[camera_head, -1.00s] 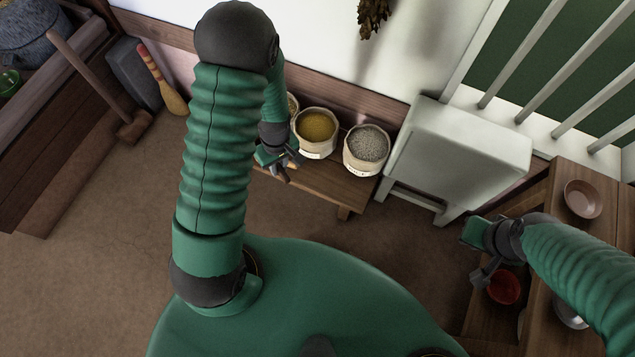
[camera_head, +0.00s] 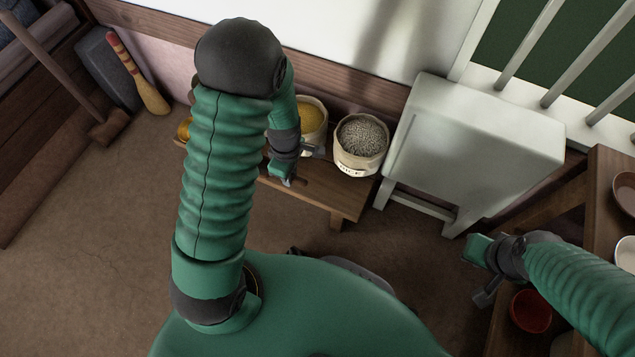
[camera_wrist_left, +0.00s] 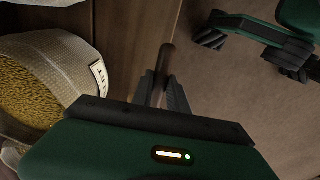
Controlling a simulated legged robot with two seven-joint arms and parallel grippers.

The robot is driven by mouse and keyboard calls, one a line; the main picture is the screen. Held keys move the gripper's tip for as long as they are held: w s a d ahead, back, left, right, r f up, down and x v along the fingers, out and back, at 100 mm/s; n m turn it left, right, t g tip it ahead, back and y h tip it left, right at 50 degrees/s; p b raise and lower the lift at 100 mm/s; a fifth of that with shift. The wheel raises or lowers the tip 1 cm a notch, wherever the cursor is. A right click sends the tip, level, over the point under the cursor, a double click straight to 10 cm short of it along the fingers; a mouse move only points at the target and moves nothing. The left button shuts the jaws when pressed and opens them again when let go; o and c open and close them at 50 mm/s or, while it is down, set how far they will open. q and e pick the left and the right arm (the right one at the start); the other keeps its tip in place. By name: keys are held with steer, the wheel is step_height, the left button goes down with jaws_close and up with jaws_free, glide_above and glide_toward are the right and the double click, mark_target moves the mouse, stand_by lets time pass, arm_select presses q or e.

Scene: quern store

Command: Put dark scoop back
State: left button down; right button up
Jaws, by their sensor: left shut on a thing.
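My left gripper (camera_head: 283,178) hangs above the front of the low wooden bench, beside the grain sacks. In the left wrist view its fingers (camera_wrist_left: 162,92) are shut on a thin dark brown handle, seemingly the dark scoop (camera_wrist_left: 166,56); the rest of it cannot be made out. A sack of yellow grain (camera_head: 313,116) stands just behind the gripper and is partly hidden by my arm. A sack of grey grain (camera_head: 361,140) stands to its right. A sack of golden grain (camera_wrist_left: 60,65) is left of the fingers in the left wrist view. My right gripper (camera_head: 480,272) is open and empty at the right.
The bench (camera_head: 335,195) runs along the wall. A pale boxy stand (camera_head: 475,140) is right of the sacks. Wooden shelving with a red bowl (camera_head: 530,311) is near my right arm. A mallet (camera_head: 106,130) and a striped broom (camera_head: 150,95) lean at the left. The floor between is clear.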

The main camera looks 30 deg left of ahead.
arm_select(q)
steer(key=w+d, duration=0.1)
steer(key=w+d+b, duration=0.1)
steer(key=d, duration=0.1)
steer(key=w+d+f+b, duration=0.1)
steer(key=shift+d, duration=0.4)
steer(key=shift+w+d+b, duration=0.3)
steer(key=shift+d+b, duration=0.05)
steer(key=shift+d, duration=0.3)
steer(key=shift+w+d+f+b, duration=0.15)
steer(key=shift+w+d+b, duration=0.1)
steer(key=shift+d+b, duration=0.25)
step_height(320, 180, down, 4)
steer(key=b, duration=0.3)
steer(key=shift+s+a+r, duration=0.1)
steer(key=shift+r, duration=0.35)
steer(key=shift+f, duration=0.1)
steer(key=c, duration=1.3)
jaws_free()
steer(key=shift+f, duration=0.1)
